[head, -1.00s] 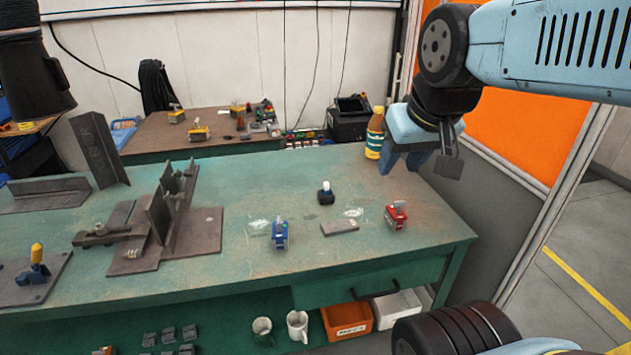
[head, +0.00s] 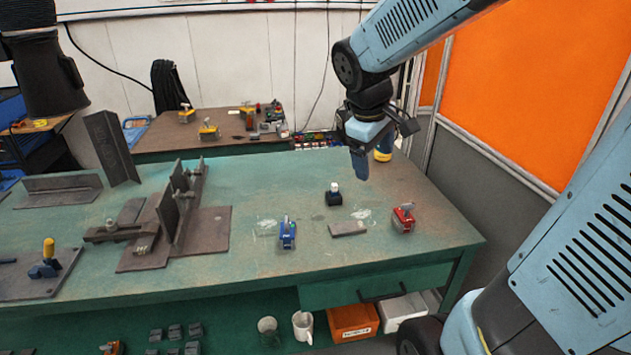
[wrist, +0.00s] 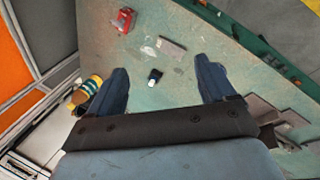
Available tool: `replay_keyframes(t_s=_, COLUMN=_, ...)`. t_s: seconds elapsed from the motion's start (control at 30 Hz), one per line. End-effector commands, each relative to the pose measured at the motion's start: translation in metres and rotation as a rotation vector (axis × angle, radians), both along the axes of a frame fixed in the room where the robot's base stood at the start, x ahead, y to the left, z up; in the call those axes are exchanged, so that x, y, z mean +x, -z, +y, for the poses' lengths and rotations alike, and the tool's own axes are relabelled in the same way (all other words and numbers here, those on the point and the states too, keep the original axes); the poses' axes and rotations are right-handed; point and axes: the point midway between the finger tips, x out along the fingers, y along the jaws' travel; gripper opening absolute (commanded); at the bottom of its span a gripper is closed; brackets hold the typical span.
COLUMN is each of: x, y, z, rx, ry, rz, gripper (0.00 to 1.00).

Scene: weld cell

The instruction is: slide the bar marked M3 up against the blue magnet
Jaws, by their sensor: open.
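A flat grey bar (head: 348,229) lies on the green table between the blue magnet (head: 287,234) on its left and the red magnet (head: 403,218) on its right, apart from both. No marking on the bar is readable. The bar also shows in the wrist view (wrist: 172,47), with the red magnet (wrist: 124,19) to its left; the blue magnet is not seen there. My gripper (head: 362,172) is above the back right of the table, behind the bar.
A small black object with a white top (head: 334,195) stands just behind the bar. A bottle (head: 384,148) stands at the back right edge, close to my gripper. A steel welded assembly (head: 178,222) fills the left of the table. The front strip is clear.

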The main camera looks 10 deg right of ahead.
Motion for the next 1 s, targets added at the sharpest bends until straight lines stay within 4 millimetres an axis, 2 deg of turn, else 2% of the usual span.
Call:
replay_keyframes(t_s=0.03, x=0.012, y=0.009, z=0.002, rx=-0.024, ry=-0.046, rz=0.036, gripper=0.83)
replay_keyframes(t_s=0.2, x=0.046, y=0.037, z=0.008, rx=-0.104, ry=-0.215, rz=0.143, gripper=0.83)
replay_keyframes(t_s=0.37, x=0.077, y=0.067, z=0.016, rx=-0.161, ry=-0.379, rz=0.24, gripper=0.83)
replay_keyframes(t_s=0.6, x=0.119, y=0.121, z=0.032, rx=-0.216, ry=-0.632, rz=0.377, gripper=0.83)
replay_keyframes(t_s=0.8, x=0.143, y=0.161, z=0.044, rx=-0.237, ry=-0.808, rz=0.458, gripper=0.83)
replay_keyframes(t_s=1.0, x=0.154, y=0.182, z=0.052, rx=-0.242, ry=-0.898, rz=0.494, gripper=0.83)
